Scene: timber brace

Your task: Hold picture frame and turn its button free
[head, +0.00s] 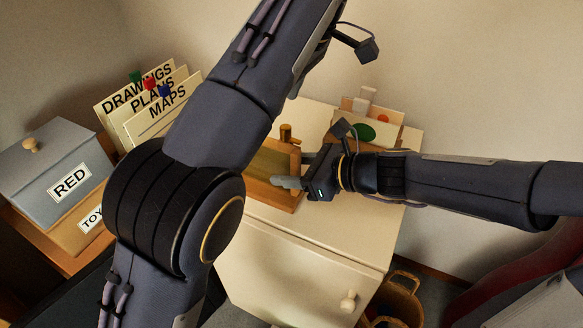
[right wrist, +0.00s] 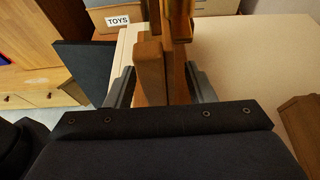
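The wooden picture frame (head: 272,191) stands on the cream cabinet top, partly hidden behind my left arm. A small wooden peg-like part (head: 286,133) rises at its back; I cannot tell whether it is the button. My right gripper (head: 298,172) is at the frame's right end, one finger on the near side, the other behind. In the right wrist view, its two fingers (right wrist: 160,85) stand wide apart on either side of upright wooden pieces (right wrist: 150,72), with no clear grip on them. My left arm crosses the middle of the head view; its gripper is out of view.
The cream cabinet (head: 300,262) has a round knob. A grey box labelled RED (head: 45,165) and card files (head: 140,100) stand at left. A holder with cards (head: 378,118) stands behind my right gripper. A basket (head: 400,295) is on the floor at right.

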